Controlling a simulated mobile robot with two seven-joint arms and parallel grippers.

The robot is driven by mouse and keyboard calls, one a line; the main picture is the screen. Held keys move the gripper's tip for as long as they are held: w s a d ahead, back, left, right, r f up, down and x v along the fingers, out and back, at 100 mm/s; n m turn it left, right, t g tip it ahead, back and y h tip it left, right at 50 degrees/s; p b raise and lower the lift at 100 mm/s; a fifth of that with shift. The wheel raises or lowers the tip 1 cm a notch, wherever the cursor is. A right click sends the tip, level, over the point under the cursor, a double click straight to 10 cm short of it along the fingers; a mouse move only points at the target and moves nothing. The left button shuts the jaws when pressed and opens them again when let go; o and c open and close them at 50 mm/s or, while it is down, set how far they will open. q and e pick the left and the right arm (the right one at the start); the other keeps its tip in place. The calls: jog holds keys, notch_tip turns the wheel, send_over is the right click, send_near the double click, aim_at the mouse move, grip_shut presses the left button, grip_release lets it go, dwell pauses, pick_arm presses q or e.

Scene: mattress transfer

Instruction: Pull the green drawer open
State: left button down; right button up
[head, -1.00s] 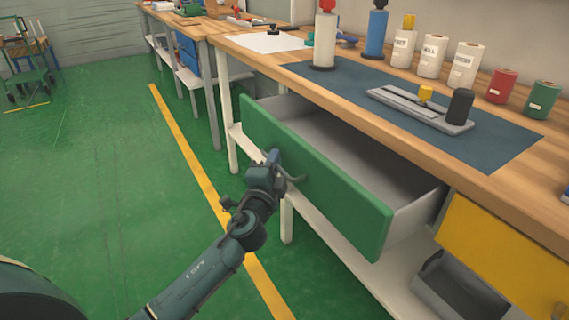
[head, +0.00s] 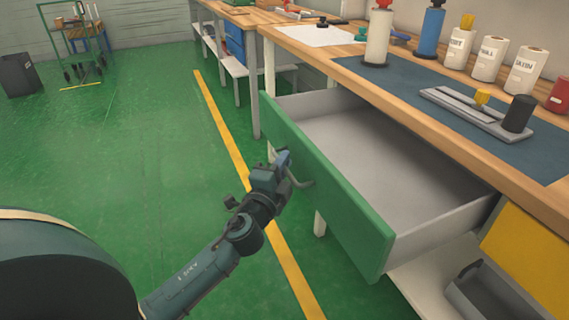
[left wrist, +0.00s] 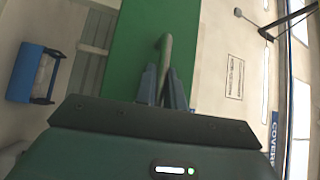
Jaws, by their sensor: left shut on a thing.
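The green drawer (head: 335,205) stands well out from under the wooden workbench, with its grey inside (head: 385,160) showing empty. A curved metal handle (head: 298,177) is on its green front. My left gripper (head: 284,164) is at this handle, shut on it. In the left wrist view the handle (left wrist: 166,50) runs down between the two fingers (left wrist: 162,88), in front of the green panel (left wrist: 125,45). My right gripper is in neither view.
A yellow drawer front (head: 530,250) is right of the green drawer, above a grey bin (head: 485,295). The bench (head: 320,55) carries spools and a grey fixture (head: 475,113). Green floor left of the yellow line (head: 222,130) is open. A cart (head: 75,45) stands far left.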

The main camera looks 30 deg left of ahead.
pick_arm(q)
jog(key=c, duration=1.5)
grip_release()
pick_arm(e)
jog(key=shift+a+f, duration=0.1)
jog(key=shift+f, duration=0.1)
pick_arm(q)
jog(key=s+d+f+b, duration=0.1)
jog(key=s, duration=1.2)
jog(key=shift+d+f+b, duration=0.35)
jog(key=shift+b, duration=0.05)
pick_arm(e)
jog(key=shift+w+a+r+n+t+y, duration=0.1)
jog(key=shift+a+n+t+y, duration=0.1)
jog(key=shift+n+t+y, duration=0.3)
